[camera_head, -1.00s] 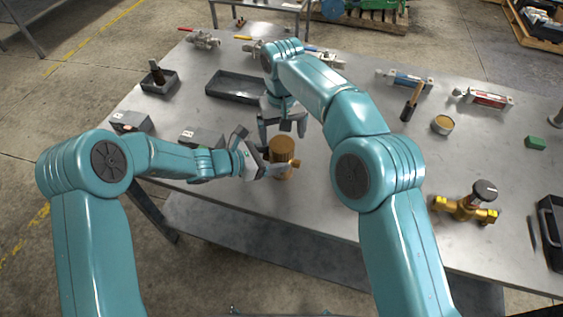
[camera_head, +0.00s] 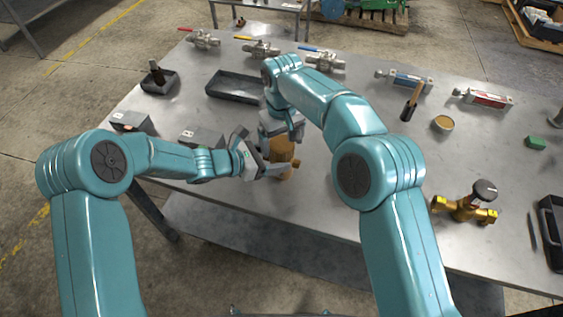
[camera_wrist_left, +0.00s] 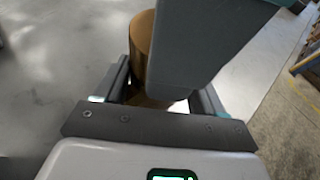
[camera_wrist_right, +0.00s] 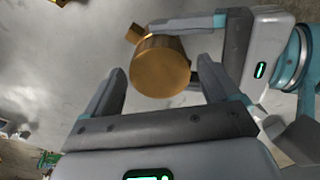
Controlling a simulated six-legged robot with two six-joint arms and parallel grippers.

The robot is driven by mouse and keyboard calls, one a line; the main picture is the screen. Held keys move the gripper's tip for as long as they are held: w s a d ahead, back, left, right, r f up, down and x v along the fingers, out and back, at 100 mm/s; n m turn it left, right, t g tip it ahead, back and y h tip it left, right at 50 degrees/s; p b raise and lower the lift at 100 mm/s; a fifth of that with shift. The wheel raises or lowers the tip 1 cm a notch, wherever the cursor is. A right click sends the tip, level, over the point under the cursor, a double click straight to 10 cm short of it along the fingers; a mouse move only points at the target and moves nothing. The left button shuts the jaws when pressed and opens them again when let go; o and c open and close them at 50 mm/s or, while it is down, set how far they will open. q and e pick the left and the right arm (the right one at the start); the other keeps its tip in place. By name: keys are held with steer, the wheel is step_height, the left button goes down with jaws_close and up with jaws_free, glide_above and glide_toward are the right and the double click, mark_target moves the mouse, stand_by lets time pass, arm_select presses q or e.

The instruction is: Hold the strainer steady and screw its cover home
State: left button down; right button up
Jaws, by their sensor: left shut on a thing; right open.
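The strainer (camera_head: 284,150) is a brass-coloured cylinder standing near the front edge of the steel table. Its round cover (camera_wrist_right: 160,72) faces the camera in the right wrist view, with a side stub at its upper left. My left gripper (camera_head: 274,171) is shut on the strainer's body from the left, low down. In the left wrist view the strainer (camera_wrist_left: 143,50) is partly hidden by my right gripper. My right gripper (camera_head: 281,138) is open just above the cover, its fingers pointing down on either side. I cannot tell whether they touch it.
Behind are a dark empty tray (camera_head: 234,87) and several valves. Small grey boxes (camera_head: 200,138) lie left of the strainer. A brass valve (camera_head: 466,205) and a round tin (camera_head: 443,124) stand to the right. The table just right of the strainer is clear.

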steer(key=shift+f, duration=1.05)
steer(key=c, duration=1)
steer(key=m, duration=0.3)
steer(key=shift+c, duration=0.2)
steer(key=o, duration=1.2)
steer(key=shift+c, duration=0.2)
